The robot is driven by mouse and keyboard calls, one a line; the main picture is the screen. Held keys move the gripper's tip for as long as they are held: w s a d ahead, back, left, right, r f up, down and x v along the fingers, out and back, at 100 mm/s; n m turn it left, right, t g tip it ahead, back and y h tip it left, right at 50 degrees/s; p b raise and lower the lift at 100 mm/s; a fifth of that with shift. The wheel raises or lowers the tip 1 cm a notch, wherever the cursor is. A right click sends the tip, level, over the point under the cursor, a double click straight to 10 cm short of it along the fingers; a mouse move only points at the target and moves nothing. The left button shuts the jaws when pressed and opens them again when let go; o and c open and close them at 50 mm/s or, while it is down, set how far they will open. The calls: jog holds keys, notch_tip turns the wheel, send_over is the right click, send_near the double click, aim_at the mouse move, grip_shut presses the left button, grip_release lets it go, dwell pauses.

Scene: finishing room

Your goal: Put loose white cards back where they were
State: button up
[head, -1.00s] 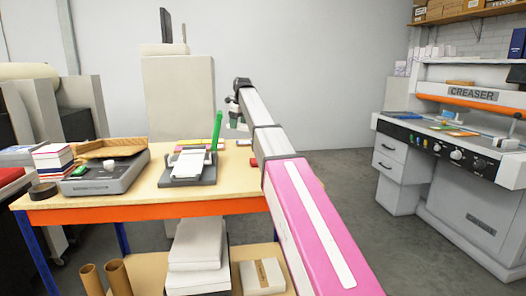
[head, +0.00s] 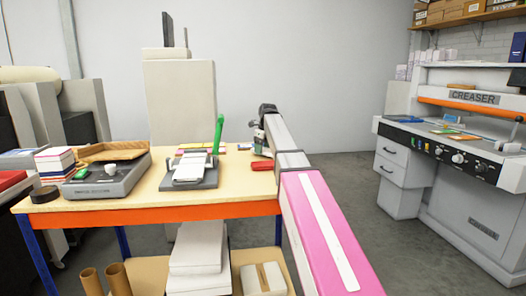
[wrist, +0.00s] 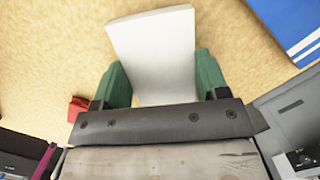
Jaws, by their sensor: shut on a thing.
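My gripper (wrist: 161,68) has green fingers and is shut on a white card (wrist: 154,32) in the wrist view. The card sticks out past the fingertips over a beige surface; I cannot tell if it is one card or several. In the head view my gripper (head: 257,146) is small, above the far right part of the table, and the held card cannot be made out there. More white cards (head: 188,166) lie on a grey device with a green lever (head: 218,134), to the left of my gripper.
The table (head: 240,190) also holds a grey scale-like machine (head: 112,180), a stack of cards (head: 54,163), a dark roll (head: 44,195) and a red object (head: 261,165) near the right edge. Paper stacks (head: 198,250) sit on the lower shelf. A creaser (head: 440,140) stands at right.

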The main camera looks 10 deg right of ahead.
aim_at(266, 150)
jog(key=shift+f, duration=0.5)
jog(key=shift+f, duration=0.1)
jog(key=o, duration=1)
jog(key=shift+o, duration=0.2)
notch_tip(266, 150, up, 12)
jog(key=s+d, duration=0.1)
jog(key=shift+s+d, duration=0.15)
jog(key=shift+s, duration=0.05)
